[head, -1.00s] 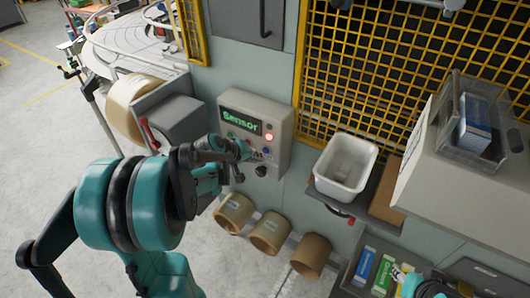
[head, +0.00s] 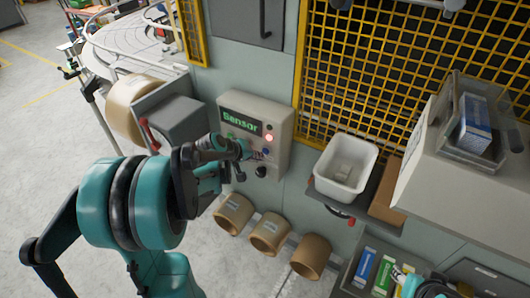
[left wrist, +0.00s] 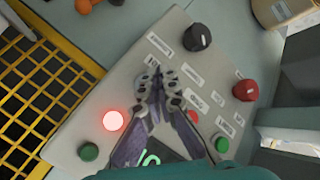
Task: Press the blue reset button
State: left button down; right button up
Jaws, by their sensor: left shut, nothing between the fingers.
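The grey control panel (head: 283,150) is on the wall in the middle of the head view, with a green "Sensor" display. The small blue button (head: 266,152) is below the glowing red lamp (head: 269,138). My left gripper (head: 251,154) is shut and empty, just left of the blue button and close to the panel face. I cannot tell whether it touches. In the left wrist view, the shut fingertips (left wrist: 157,72) are over the panel (left wrist: 133,60) and the blue button is hidden.
A black knob (head: 261,172) is low on the panel; a red knob (left wrist: 244,90) shows in the wrist view. A white bin (head: 322,185) stands right of the panel. Cardboard-coloured rolls (head: 268,233) are below. Yellow mesh (head: 340,100) is at the upper right.

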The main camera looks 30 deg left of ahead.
pick_arm(q)
jog(key=shift+w, duration=0.2)
dwell(0.5)
jog(key=shift+w, duration=0.25)
jog(key=shift+w+d+b, duration=0.1)
jog(key=shift+w+b, duration=0.2)
jog(key=shift+w, duration=0.15)
dwell(0.6)
jog(key=shift+s, duration=0.9)
jog(key=shift+s, duration=0.1)
jog(key=s, duration=0.4)
jog(key=shift+s+a, duration=0.25)
jog(key=shift+s, duration=0.15)
